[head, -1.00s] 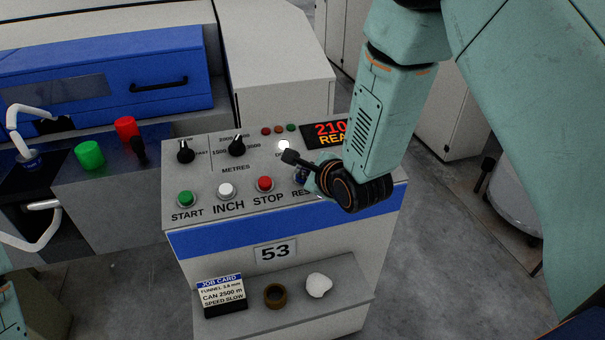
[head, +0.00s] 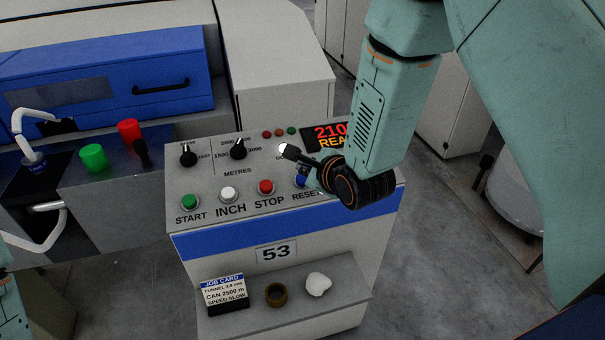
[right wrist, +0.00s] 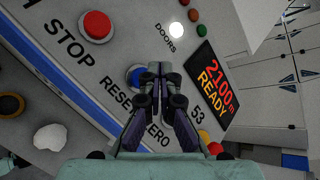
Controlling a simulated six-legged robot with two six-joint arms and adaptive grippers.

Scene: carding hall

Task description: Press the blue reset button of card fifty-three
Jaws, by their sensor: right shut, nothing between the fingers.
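Card fifty-three's grey control panel (head: 215,206) has a blue band and a "53" plate. The blue reset button (head: 299,181) is at the right end of the button row, above the word RESET, partly covered by my right gripper (head: 314,178). In the right wrist view the blue button (right wrist: 134,75) shows just left of the shut, empty fingertips (right wrist: 155,70), and one finger hides part of it. I cannot tell whether the fingers touch it. My left gripper is out of view.
Green START (head: 190,202), white INCH (head: 229,194) and red STOP (head: 265,187) buttons share the row. The lit display (head: 328,135) reads 2100 m READY in the wrist view. A shelf below holds a job card (head: 224,292), a brown ring (head: 276,294) and a white lump (head: 318,284).

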